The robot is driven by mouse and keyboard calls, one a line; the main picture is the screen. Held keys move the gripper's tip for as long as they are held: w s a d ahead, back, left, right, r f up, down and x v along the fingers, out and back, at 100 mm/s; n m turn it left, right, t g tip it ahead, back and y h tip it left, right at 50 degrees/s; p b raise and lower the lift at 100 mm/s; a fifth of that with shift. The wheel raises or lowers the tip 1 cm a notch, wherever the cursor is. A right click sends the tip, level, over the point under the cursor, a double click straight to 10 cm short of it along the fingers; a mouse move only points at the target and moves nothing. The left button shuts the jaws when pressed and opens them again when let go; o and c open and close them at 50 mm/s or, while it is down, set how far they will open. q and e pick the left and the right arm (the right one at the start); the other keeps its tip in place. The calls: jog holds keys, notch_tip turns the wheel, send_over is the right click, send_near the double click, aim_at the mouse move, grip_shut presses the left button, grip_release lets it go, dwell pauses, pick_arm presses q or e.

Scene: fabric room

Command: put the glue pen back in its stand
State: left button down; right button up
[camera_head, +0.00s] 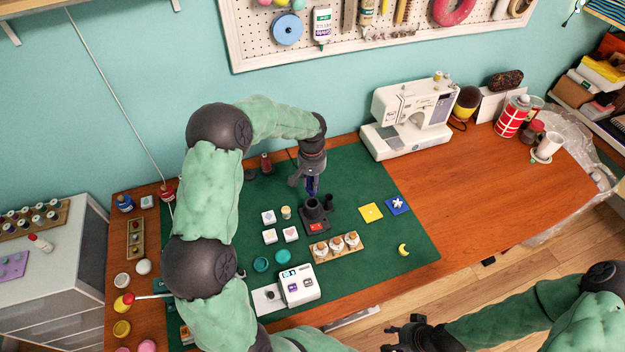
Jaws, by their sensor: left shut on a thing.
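My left gripper (309,184) hangs over the green mat (345,255), pointing down. It is shut on a dark blue glue pen (312,187), whose lower part shows below the fingers. The black stand (316,219) with a red mark on its base stands on the mat just below the pen. The pen's tip is close to the stand's top; I cannot tell whether they touch. My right gripper (408,335) is at the bottom edge, over the floor in front of the table, away from the stand. Its fingers are dark and small, and their opening is unclear.
White blocks (269,237) and a small cork-coloured jar lie left of the stand. A wooden rack of jars (337,247) and a white device (298,285) stand in front. Yellow and blue squares (371,212) lie right. A sewing machine (410,115) stands behind right.

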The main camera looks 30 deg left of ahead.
aim_at(312, 196)
pick_arm(q)
jog(key=shift+f+b, duration=2.5)
jog(key=shift+f, duration=1.6)
jog(key=c, duration=0.9)
grip_release()
